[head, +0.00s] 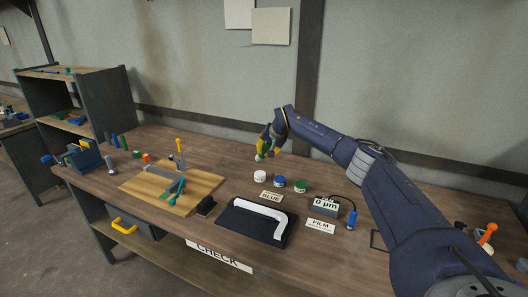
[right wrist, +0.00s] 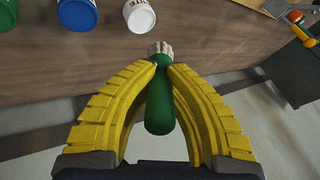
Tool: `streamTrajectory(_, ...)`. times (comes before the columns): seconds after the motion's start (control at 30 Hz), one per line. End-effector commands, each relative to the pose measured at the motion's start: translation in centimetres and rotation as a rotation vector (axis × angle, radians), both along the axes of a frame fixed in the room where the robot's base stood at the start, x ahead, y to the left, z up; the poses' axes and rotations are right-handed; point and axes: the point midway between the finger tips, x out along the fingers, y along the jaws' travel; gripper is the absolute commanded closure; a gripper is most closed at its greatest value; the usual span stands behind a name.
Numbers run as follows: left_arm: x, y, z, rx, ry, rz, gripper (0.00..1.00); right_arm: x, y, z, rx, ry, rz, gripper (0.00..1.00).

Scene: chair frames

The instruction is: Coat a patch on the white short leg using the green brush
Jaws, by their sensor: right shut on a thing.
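My right gripper (head: 267,146) is above the back of the workbench, behind the paint pots. In the right wrist view its yellow fingers (right wrist: 162,68) are shut on the green brush (right wrist: 158,108), whose pale bristles (right wrist: 160,48) stick out beyond the fingertips. The white leg (head: 262,219), a bent white piece, lies on a dark mat (head: 232,230) at the bench front, apart from the brush. The white pot (head: 260,176), blue pot (head: 280,182) and green pot (head: 300,187) stand in a row between gripper and leg. My left gripper is not in view.
A wooden board (head: 195,202) with clamped grey parts lies left of the mat. A grey gauge box (head: 325,206) reading 0 µm, with a blue probe (head: 351,220), stands to the right. Small cards lie by the pots. The back middle of the bench is clear.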

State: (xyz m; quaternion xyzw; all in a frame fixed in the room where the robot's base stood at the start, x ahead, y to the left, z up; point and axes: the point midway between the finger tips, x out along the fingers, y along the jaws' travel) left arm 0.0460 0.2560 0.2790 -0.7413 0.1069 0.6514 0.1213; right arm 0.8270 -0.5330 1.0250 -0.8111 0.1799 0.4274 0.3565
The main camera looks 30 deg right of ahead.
Motion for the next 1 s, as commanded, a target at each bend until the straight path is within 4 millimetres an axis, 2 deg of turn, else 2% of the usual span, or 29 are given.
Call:
streamTrajectory(0.5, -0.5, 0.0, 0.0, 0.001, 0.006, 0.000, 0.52, 0.0, 0.1, -4.2, 0.001, 0.002, 0.000, 1.00)
streamTrajectory(1.0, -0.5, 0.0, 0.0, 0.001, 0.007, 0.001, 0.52, 0.0, 0.0, -5.3, 0.000, 0.001, -0.001, 1.00)
